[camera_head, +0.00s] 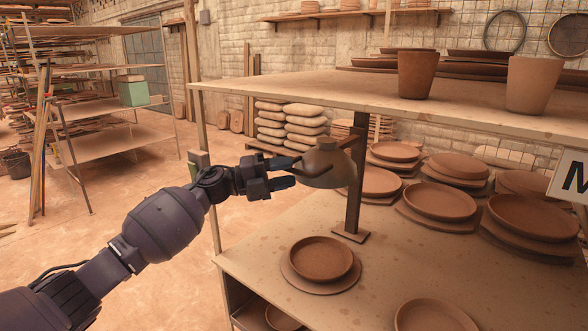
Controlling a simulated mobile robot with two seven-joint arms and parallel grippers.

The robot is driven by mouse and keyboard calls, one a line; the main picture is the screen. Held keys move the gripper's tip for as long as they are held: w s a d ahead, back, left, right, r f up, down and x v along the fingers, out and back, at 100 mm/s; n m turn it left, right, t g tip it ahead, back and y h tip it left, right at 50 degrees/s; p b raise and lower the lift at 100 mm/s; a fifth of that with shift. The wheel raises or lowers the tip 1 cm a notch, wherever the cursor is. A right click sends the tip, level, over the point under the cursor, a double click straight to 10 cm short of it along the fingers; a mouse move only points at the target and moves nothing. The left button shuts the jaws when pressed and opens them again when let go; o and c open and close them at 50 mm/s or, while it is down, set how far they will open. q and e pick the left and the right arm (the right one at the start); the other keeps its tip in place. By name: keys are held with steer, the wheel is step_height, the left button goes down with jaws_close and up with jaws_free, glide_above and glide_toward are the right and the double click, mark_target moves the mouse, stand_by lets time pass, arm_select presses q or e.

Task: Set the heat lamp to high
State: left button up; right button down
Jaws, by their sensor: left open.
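The heat lamp (330,168) is a dull brown dome with a small cap on top. It is held out to the left from a dark upright post (355,190), above a round clay dish (320,258) on the lower shelf. My left gripper (286,173) is open at the left side of the dome, its fingers pointing right toward it. I cannot tell whether the fingertips touch the lamp. No setting mark on the lamp is readable. My right gripper is out of view.
The upper shelf board (380,108) runs above the lamp and carries two clay pots (415,75). Stacked clay plates (440,202) fill the shelf to the right. A small greenish box (198,160) is by the left shelf post.

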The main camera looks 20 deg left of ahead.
arm_select(q)
steer(key=shift+x, duration=1.15)
steer(key=shift+c, duration=0.3)
steer(key=shift+a, duration=0.1)
jaws_close()
